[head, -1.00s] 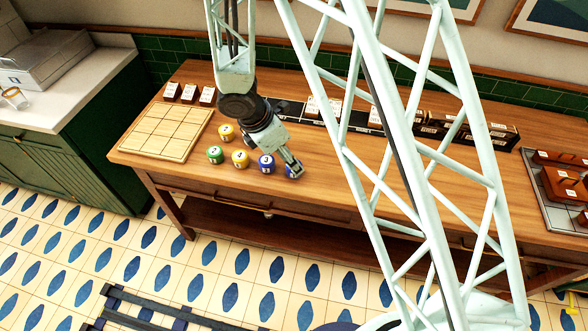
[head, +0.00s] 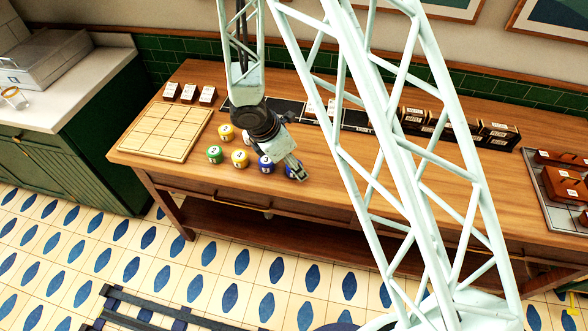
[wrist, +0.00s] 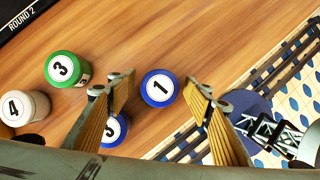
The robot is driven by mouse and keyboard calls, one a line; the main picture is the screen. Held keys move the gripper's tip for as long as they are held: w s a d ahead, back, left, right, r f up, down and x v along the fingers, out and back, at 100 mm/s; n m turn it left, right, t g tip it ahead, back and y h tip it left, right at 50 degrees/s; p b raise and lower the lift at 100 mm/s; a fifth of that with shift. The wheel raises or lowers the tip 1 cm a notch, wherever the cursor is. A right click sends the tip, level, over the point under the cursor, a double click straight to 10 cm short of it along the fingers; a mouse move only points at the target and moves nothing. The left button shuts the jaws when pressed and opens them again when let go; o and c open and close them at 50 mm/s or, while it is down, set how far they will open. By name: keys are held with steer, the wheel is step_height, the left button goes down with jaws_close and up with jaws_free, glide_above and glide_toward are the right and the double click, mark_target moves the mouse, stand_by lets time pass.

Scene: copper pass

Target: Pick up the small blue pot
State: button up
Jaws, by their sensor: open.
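Two blue pots stand near the table's front edge in the head view: one (head: 266,164) on the left and one (head: 291,172) on the right, partly hidden by my gripper (head: 299,174). In the wrist view, a round blue pot with a white label reading 1 (wrist: 160,88) shows in the gap between the open fingers of my gripper (wrist: 157,88), with visible space on both sides. Another blue pot (wrist: 116,130) is mostly hidden behind the left finger. My gripper is empty. I cannot tell whether it is down at the pot's height.
A green pot (head: 215,154), yellow pots (head: 240,158) and a white pot (wrist: 24,108) stand to the left. A wooden grid board (head: 166,132) lies at the table's left end. A dark strip with boxes (head: 497,130) runs along the back. The table front right of the pots is clear.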

stand_by(0.4)
steer(key=c, duration=1)
steer(key=shift+r, duration=0.15)
steer(key=shift+r, duration=1.55)
steer(key=s+a+b, duration=0.1)
steer(key=s, duration=0.4)
steer(key=s+a+r, duration=0.1)
steer(key=s, duration=0.4)
steer(key=s+a+b, duration=0.1)
steer(key=s, duration=0.4)
steer(key=shift+s+r+b, duration=0.3)
steer(key=shift+s+b, duration=0.05)
steer(key=shift+s, duration=0.05)
